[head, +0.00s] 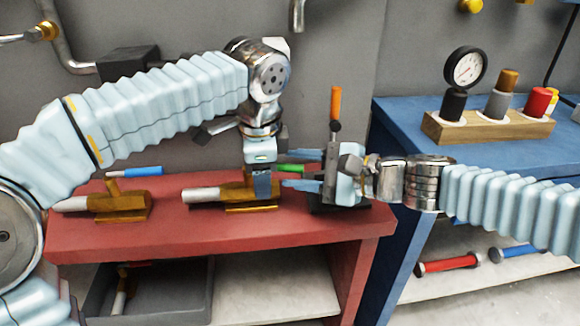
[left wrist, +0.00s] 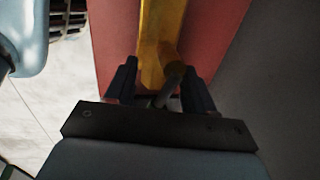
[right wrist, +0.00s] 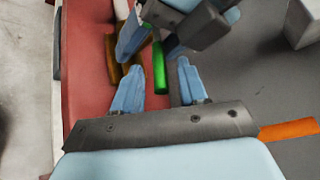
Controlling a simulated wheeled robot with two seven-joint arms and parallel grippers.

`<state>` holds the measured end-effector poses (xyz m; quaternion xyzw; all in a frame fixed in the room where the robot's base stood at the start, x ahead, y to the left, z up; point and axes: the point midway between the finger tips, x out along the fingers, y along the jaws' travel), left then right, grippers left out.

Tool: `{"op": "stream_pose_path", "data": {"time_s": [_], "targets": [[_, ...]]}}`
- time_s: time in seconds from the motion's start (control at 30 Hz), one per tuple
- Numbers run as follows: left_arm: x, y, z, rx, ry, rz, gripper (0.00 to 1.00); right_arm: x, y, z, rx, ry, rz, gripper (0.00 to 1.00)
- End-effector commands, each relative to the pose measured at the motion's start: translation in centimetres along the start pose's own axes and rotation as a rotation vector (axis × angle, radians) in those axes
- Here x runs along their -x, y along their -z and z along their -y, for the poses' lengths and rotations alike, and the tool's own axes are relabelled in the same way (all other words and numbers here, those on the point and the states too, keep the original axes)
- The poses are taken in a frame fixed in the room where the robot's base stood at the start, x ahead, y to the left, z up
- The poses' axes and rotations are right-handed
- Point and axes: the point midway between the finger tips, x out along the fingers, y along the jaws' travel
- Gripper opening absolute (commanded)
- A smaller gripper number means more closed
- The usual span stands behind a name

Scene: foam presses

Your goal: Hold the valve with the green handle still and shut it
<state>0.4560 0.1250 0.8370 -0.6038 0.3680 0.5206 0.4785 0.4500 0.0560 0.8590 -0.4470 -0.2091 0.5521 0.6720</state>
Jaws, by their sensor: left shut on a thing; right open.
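The valve with the green handle is a brass body (head: 232,193) with a pale pipe end, lying on the red bench. Its green handle (head: 290,168) points right in the head view and also shows in the right wrist view (right wrist: 159,68). My left gripper (head: 262,186) reaches down from above and is shut on the brass body, seen between its fingers in the left wrist view (left wrist: 160,45). My right gripper (head: 300,170) comes from the right, open. In the right wrist view its blue fingers (right wrist: 158,78) lie either side of the handle; contact is not visible.
Another brass valve (head: 120,205) with a blue handle (head: 140,172) lies left on the red bench (head: 300,229). A press with an orange lever (head: 335,103) stands behind my right gripper. A grey bin (head: 197,290) sits below. A blue bench (head: 410,115) is at right.

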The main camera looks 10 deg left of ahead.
Motion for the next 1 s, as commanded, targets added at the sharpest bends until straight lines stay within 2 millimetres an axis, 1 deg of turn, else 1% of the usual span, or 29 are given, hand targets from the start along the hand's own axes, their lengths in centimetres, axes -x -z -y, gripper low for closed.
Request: {"op": "stream_pose_path", "data": {"time_s": [0.03,0.2,0.3,0.43,0.6,0.87,0.93,1.0], "targets": [[0.0,0.0,0.0,0.0,0.001,0.0,0.05,1.1,0.1,0.1,0.001,0.004,-0.005,0.42],[0.0,0.0,0.0,0.0,0.0,0.0,0.05,5.2,0.0,0.1,0.002,0.004,-0.005,0.42],[0.0,0.0,0.0,0.0,0.0,0.0,0.05,7.2,0.1,0.1,0.002,0.004,-0.004,0.42],[0.0,0.0,0.0,0.0,0.0,0.0,0.05,9.1,0.0,0.0,0.0,0.002,-0.002,0.42],[0.0,0.0,0.0,0.0,0.0,0.0,0.05,10.0,0.0,0.0,0.0,0.001,0.0,0.42],[0.0,0.0,0.0,0.0,0.0,0.0,0.05,9.9,-0.1,0.0,0.003,0.0,0.001,0.42],[0.0,0.0,0.0,0.0,0.0,0.0,0.05,9.8,-0.3,0.2,0.037,-0.012,0.011,0.42],[0.0,0.0,0.0,0.0,0.0,0.0,0.05,9.3,-1.1,0.7,0.135,-0.045,0.042,0.42]]}}
